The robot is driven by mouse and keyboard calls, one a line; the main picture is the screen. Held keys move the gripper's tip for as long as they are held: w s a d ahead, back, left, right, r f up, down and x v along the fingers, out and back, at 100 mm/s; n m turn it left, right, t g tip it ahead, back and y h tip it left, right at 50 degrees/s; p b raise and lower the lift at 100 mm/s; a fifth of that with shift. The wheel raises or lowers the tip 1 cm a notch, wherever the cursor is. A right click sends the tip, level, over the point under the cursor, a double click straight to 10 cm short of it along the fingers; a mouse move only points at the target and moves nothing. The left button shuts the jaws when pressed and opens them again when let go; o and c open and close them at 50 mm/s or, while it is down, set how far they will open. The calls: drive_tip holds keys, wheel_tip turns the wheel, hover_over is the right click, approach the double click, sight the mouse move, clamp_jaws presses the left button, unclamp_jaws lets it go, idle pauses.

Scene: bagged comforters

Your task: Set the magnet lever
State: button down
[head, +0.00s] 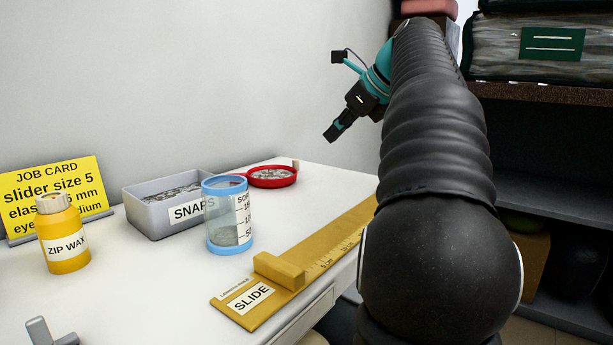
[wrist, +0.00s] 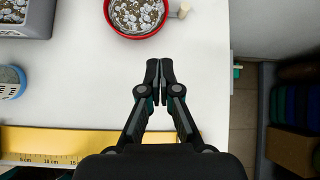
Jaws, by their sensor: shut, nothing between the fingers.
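A round red dish (head: 272,185) holding small metal pieces sits at the far end of the white table. A small beige lever-like tab (head: 295,164) stands at its right side. In the wrist view the red dish (wrist: 110,27) is at the top, cut by the frame edge, with the beige tab (wrist: 181,11) at its right. My gripper (head: 332,133) is up in the air to the right of the dish, shut and empty. In the wrist view my gripper's fingertips (wrist: 160,70) meet over bare table, below the dish and apart from it.
A grey SNAPS bin (head: 153,219), a blue-rimmed measuring cup (head: 230,237), a ZIP WAX bottle (head: 66,253) and a yellow job card (head: 85,177) stand on the table (head: 150,300). A yellow slide ruler (head: 285,280) lies along the front edge. Shelves with bagged comforters (head: 540,65) are at right.

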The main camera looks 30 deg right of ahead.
sight(298, 167)
drive_tip(key=w+f+m, duration=0.1)
drive_tip(key=w+f, duration=0.1)
drive_tip(key=f, duration=0.1)
drive_tip(key=w+f+m+b, duration=0.1)
drive_tip(key=w+f, duration=0.1)
drive_tip(key=w+d+f+m+h+b, duration=0.1)
drive_tip(key=w+f, duration=0.2)
drive_tip(key=shift+w+f, duration=0.1)
drive_tip(key=shift+f, duration=0.2)
drive_tip(key=w, duration=0.3)
drive_tip(key=shift+w+a+f+b, duration=0.1)
drive_tip(key=shift+w+a+b, duration=0.05)
drive_tip(key=shift+a+b, duration=0.15)
drive_tip(key=shift+w, duration=0.55)
drive_tip(key=shift+a, duration=0.1)
